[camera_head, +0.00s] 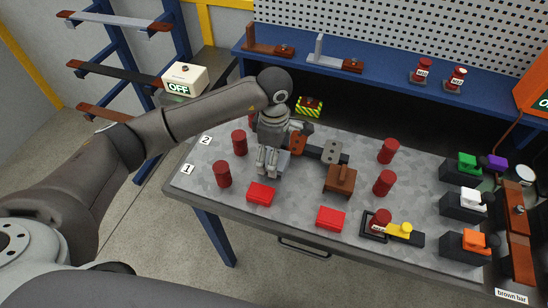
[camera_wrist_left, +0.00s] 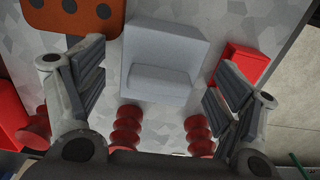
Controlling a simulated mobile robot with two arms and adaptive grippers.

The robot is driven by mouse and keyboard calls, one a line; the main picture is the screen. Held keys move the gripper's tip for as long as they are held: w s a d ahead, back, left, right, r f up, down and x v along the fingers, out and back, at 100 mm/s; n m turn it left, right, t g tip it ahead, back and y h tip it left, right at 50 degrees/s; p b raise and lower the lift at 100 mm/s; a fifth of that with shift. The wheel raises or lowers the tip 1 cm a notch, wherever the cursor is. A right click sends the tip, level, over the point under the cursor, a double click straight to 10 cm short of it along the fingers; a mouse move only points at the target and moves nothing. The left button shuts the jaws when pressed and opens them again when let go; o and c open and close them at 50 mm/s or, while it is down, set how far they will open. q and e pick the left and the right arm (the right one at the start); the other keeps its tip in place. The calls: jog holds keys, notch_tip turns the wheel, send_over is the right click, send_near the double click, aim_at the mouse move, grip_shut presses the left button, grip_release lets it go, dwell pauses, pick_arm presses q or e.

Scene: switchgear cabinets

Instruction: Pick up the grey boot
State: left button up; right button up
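The grey boot (camera_wrist_left: 163,62) appears to be the pale grey block with a raised step on the grey table in the left wrist view. In the head view only a part of it (camera_head: 284,160) shows beside my left gripper (camera_head: 267,161), which hides the rest. In the left wrist view my left gripper's fingers (camera_wrist_left: 160,72) are spread wide, one on each side of the boot. The gripper is open and empty above the boot, apart from it. My right gripper is in no view.
Several red cylinders, such as one (camera_head: 223,174), stand around the boot. Red blocks (camera_head: 260,194) and a brown block (camera_head: 340,180) are near. An orange perforated plate (camera_wrist_left: 75,14) lies close by. Black-based units (camera_head: 463,204) line the table's right side.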

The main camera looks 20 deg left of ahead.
pick_arm(q)
jog(key=c, duration=0.9)
